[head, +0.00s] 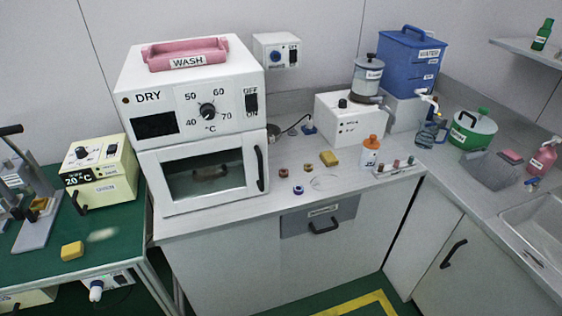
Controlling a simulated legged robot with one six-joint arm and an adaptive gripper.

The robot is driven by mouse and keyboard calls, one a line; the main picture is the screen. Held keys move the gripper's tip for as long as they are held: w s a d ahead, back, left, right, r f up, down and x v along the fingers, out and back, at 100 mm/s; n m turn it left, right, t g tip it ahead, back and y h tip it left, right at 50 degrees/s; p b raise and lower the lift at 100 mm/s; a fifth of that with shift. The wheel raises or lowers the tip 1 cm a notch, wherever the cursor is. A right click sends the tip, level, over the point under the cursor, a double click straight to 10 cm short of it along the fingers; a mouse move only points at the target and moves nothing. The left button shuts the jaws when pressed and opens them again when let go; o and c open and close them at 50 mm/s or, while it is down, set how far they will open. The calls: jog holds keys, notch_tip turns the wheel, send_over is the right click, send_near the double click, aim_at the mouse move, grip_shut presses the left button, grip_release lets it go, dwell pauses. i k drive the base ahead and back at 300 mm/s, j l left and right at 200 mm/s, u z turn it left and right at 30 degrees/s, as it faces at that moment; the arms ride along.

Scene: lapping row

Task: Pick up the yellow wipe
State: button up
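Two small yellow pieces are in the head view, and I cannot tell which is the yellow wipe. One yellow piece (329,158) lies on the grey counter, left of the orange-capped bottle (370,152) and in front of the white box unit (350,122). The other yellow piece (72,250) lies on the green bench top near its front edge. Both look like small thick blocks, with nothing on top of them. My gripper is not in view.
A white DRY oven (190,97) with a pink WASH tray (187,52) on top stands left of the counter piece. Small rings (298,190) and a rack (394,169) sit nearby. A cream box (101,170) and a lever device (35,205) stand on the green bench.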

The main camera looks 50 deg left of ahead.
aim_at(328, 159)
jog(key=u, duration=1.7)
